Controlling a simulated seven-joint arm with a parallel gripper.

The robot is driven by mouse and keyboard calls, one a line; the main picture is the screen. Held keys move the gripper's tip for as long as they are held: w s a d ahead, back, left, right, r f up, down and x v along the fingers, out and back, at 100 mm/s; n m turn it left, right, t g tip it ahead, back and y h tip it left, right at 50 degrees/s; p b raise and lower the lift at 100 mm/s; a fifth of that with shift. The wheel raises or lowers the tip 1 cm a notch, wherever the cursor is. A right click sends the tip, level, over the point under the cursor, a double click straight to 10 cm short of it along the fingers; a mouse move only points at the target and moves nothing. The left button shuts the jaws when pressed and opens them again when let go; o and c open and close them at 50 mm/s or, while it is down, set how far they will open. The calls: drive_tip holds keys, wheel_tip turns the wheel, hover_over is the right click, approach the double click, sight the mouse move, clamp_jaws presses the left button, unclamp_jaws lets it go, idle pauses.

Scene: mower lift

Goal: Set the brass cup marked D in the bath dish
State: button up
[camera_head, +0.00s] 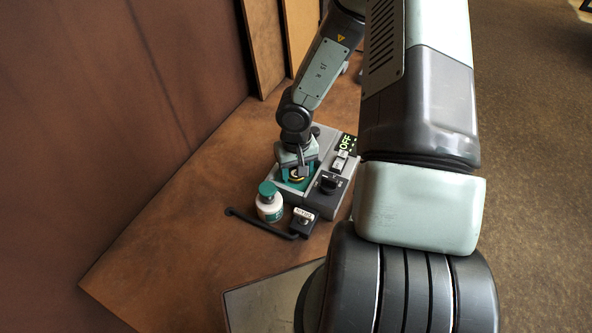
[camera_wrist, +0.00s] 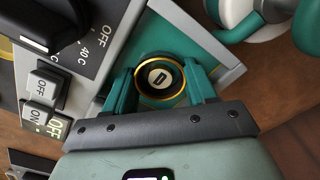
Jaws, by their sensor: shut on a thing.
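My gripper (camera_wrist: 160,85) is shut on a round cup (camera_wrist: 160,68) with a brass-coloured rim, a dark top and a pale mark that looks like a D. The teal fingers grip it from both sides. The cup also shows as a yellow ring in the head view (camera_head: 296,179). Whether the cup touches the dish floor is hidden.
The grey machine (camera_head: 339,195) has a black dial (camera_wrist: 45,20), rocker switches (camera_wrist: 42,100) and a green display reading OFF (camera_head: 347,143). A white bottle with a teal top (camera_head: 269,203) stands in front. A black bar with a labelled block (camera_head: 302,222) lies beside it. Bare brown tabletop lies left.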

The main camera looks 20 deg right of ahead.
drive_tip(key=shift+f, duration=0.15)
drive_tip(key=o, duration=0.9)
drive_tip(key=shift+c, duration=0.2)
wheel_tip(320, 180, up, 12)
drive_tip(key=shift+r, duration=0.2)
